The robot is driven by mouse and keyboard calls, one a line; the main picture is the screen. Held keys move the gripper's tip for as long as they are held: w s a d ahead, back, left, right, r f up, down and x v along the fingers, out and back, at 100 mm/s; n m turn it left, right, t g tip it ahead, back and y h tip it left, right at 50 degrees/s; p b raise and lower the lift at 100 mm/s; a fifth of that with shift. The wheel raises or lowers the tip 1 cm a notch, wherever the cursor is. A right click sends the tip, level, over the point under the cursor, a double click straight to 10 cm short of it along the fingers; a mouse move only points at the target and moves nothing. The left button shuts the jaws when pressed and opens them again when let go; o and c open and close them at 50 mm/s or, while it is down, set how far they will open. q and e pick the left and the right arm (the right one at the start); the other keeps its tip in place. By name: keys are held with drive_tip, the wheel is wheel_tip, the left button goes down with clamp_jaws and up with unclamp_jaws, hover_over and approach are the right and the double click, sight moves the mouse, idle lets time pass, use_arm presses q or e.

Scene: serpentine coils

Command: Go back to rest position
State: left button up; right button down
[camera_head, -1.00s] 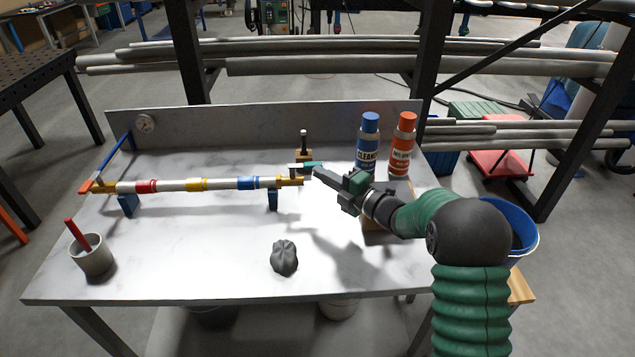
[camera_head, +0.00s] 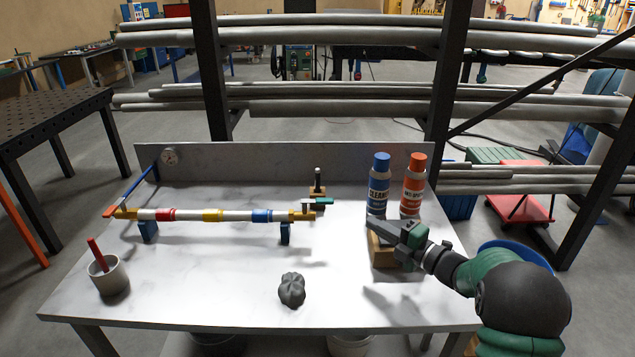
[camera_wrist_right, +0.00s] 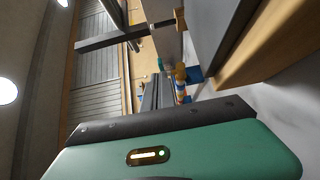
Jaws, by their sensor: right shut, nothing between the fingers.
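My right gripper (camera_head: 385,228) is shut and empty. It hangs in the air above the right part of the table, over a wooden block (camera_head: 383,251) and in front of the blue-capped bottle (camera_head: 378,186). The white pipe with red, yellow and blue bands (camera_head: 238,216) lies level on two blue supports (camera_head: 148,232) to the left, apart from the gripper. A small green-handled valve (camera_head: 322,201) sits at its right end. In the right wrist view my gripper's green and dark body fills the bottom. My left gripper is not in view.
An orange-capped bottle (camera_head: 413,186) stands behind my right gripper. A dark crumpled lump (camera_head: 292,290) lies at the table's front middle. A grey cup with a red stick (camera_head: 108,276) stands at the front left.

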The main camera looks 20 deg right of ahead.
drive_tip(key=s+a+f+m+g+h+p, duration=0.1)
drive_tip(key=s+a+m+g+h+p, duration=0.1)
drive_tip(key=s+m, duration=0.3)
drive_tip(key=s+a+f+m+g+h+p, duration=0.2)
drive_tip(key=s+a+m+g+h+p, duration=0.1)
drive_tip(key=s+m, duration=0.3)
drive_tip(key=s+a+f+m+g+h+p, duration=0.1)
drive_tip(key=s+a+m+g+h+p, duration=0.2)
drive_tip(key=m, duration=0.5)
drive_tip(key=shift+s+f+m+g+h+p, duration=0.2)
drive_tip(key=shift+s+h+p, duration=0.1)
drive_tip(key=shift+s, duration=0.35)
drive_tip(key=shift+s+f+m+g+h+p, duration=0.1)
drive_tip(key=shift+s+f+m+h+p, duration=0.15)
drive_tip(key=shift+s, duration=0.4)
drive_tip(key=s+a+f+m+g, duration=0.1)
drive_tip(key=s+a+m+g, duration=0.1)
drive_tip(key=s, duration=0.4)
drive_tip(key=s+a+f+m+g+p, duration=0.1)
drive_tip(key=s+a+g, duration=0.1)
drive_tip(key=s, duration=0.5)
drive_tip(key=shift+a+f+m+g+y, duration=0.3)
drive_tip(key=shift+a+f+m+y, duration=0.05)
drive_tip(key=shift+f, duration=0.05)
drive_tip(key=shift+a, duration=0.2)
drive_tip(key=c, duration=2.1)
unclamp_jaws()
drive_tip(key=shift+d, duration=0.1)
drive_tip(key=shift+c, duration=0.2)
